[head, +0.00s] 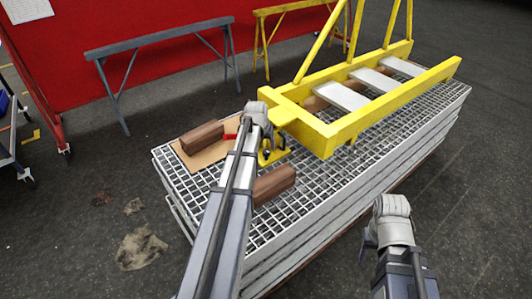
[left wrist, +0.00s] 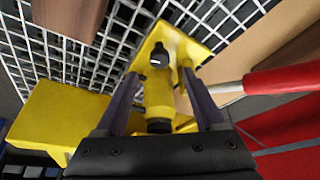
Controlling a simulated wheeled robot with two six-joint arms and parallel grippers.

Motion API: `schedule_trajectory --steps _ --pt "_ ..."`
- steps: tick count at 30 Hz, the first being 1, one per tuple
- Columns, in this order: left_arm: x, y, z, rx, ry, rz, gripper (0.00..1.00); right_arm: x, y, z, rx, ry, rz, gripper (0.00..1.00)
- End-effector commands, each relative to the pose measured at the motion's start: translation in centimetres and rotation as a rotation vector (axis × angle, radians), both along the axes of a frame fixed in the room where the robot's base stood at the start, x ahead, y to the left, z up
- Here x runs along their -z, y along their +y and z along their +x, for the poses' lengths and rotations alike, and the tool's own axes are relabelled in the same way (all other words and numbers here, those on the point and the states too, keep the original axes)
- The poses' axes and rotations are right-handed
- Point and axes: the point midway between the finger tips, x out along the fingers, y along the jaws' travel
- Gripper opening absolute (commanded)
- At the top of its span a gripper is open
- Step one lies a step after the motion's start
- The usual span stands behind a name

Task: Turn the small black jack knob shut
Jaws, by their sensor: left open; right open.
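The yellow jack (head: 275,156) stands on the grating beside the yellow boom frame, partly hidden by my left arm. In the left wrist view its yellow body (left wrist: 158,95) lies between my left gripper's fingers (left wrist: 161,78). A small black knob (left wrist: 159,55) with a light mark shows just beyond the fingertips; I cannot tell whether they touch it. A second black round part (left wrist: 159,126) is nearer the palm. The left gripper is open; its fingers are hard to make out in the head view. My right gripper (head: 368,240) is open and empty, right of the grating.
A red handle (left wrist: 290,80) lies close to the right of the left fingers. Brown wood blocks (head: 202,137) (head: 274,184) and a cardboard sheet (head: 203,161) lie on the grating stack (head: 330,190). The yellow boom frame (head: 335,135) stands right of the left gripper.

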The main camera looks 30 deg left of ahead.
Motion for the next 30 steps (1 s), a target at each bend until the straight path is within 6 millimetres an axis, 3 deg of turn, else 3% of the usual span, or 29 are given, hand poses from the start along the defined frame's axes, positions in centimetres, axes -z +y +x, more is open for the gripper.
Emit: schedule_trajectory --steps 9,15,25,30 --pt "4.3 0.4 1.6 0.0 0.001 0.0 0.71 4.3 0.0 0.0 0.0 0.0 0.0 0.5" --pt "6.1 0.6 2.4 0.0 0.001 0.0 0.71 6.1 0.0 0.0 0.0 0.0 0.0 0.5" --pt "6.2 0.6 2.5 0.0 0.001 0.0 0.71 6.2 0.0 0.0 0.0 0.0 0.0 0.5" --pt "6.2 0.6 2.5 0.0 0.001 0.0 0.53 6.2 0.0 0.0 0.0 0.0 0.0 0.5"
